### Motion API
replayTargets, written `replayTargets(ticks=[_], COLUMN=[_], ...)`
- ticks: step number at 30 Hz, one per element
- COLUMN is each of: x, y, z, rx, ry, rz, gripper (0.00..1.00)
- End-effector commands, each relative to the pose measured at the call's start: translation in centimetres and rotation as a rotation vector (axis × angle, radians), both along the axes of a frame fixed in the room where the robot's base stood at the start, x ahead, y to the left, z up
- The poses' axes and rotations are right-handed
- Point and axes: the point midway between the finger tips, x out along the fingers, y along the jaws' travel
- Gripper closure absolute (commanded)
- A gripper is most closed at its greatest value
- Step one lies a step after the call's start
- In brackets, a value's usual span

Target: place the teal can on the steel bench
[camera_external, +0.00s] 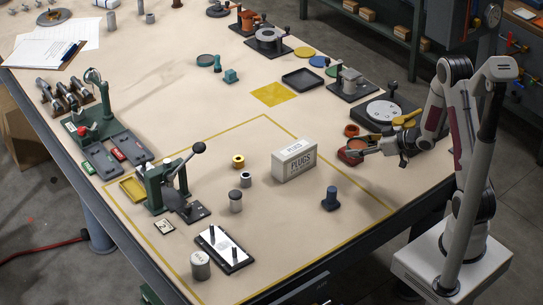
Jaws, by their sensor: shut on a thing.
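My gripper (359,151) reaches in from the right, low over the table, and is shut on a red-brown round part (350,158). Whether that part touches the table is hard to tell. No teal can is plain to see. A small teal upright piece (217,63) and a teal block (230,76) stand at the back, beside a flat dark-teal round piece (205,60). A dark blue-teal stepped piece (330,199) stands upright in front of my gripper. The bench (290,225) has a beige top; no bare steel surface is clear.
A white PLUGS box (294,160) stands left of my gripper. A dark fixture with a round plate (385,112) is just behind it. A lever press (170,185) stands at left. Yellow lines mark a front area with clear patches.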

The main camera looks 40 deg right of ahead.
Motion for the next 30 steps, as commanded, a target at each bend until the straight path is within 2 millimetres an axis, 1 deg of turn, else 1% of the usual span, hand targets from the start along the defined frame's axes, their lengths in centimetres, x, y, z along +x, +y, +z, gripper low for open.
replayTargets(ticks=[1, 3, 15, 18, 24, 30], x=[-0.4, -1.1, -5.4, -6.4, -7.7, -8.1], y=[-0.9, -1.8, -6.2, -6.9, -7.8, -8.0], z=[0.1, 0.0, -0.2, -0.2, -0.3, -0.3], rx=[0.001, 0.000, 0.001, 0.001, 0.000, 0.001], ry=[-0.002, -0.002, -0.002, -0.002, -0.002, -0.003], rz=[-0.003, 0.000, 0.022, 0.027, 0.036, 0.038], gripper=[0.84, 0.84, 0.84, 0.84, 0.84, 0.84])
